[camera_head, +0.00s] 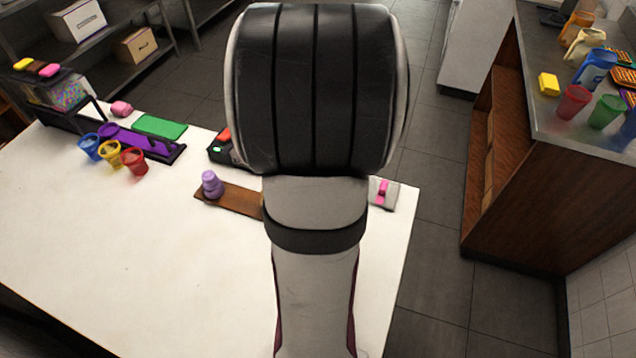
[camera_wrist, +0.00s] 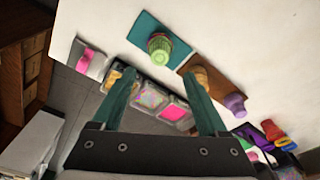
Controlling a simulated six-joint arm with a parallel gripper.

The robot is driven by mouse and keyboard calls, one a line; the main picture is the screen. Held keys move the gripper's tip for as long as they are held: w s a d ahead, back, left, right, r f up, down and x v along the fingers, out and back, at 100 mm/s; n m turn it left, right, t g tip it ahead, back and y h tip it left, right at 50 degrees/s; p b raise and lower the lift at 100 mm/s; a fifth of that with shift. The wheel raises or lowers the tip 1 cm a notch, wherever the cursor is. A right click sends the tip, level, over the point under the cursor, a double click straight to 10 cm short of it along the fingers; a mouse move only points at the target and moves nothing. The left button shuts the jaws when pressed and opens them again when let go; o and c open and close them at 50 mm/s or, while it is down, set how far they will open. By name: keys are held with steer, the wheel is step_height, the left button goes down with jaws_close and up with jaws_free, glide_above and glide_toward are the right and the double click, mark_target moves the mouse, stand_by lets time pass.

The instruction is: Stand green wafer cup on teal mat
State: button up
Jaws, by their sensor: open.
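The green wafer cup (camera_wrist: 160,46) stands on the teal mat (camera_wrist: 143,24) in the wrist view, close to the mat's lower edge. I cannot tell for certain which end is up. My gripper (camera_wrist: 158,73) is open, with its two teal fingers apart and nothing between them. The cup shows just beyond the fingertips, apart from them. In the head view my own arm hides the cup, the mat and the gripper.
A brown board (camera_wrist: 214,82) beside the mat bears a tan cup (camera_wrist: 200,74) and a purple stack (camera_wrist: 235,104). A topping tray (camera_wrist: 150,97) lies between the fingers in view. A pink item (camera_wrist: 86,54) is at left. The white table (camera_head: 150,265) has clear room in front.

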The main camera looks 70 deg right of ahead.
steer(key=w+a+r+n+y, duration=0.1)
steer(key=w+a+r, duration=0.15)
steer(key=a, duration=0.45)
steer(key=w+a+r+n, duration=0.1)
steer(key=w+a, duration=0.2)
steer(key=a, duration=0.3)
steer(key=w+a+r+n+y, duration=0.1)
steer(key=w+a+r, duration=0.15)
steer(key=a, duration=0.45)
steer(key=s+a+n+g+y, duration=0.1)
steer(key=s+a+n, duration=0.2)
steer(key=a, duration=1.1)
steer(key=s, duration=0.3)
steer(key=shift+s+r, duration=0.15)
steer(key=shift+r, duration=0.25)
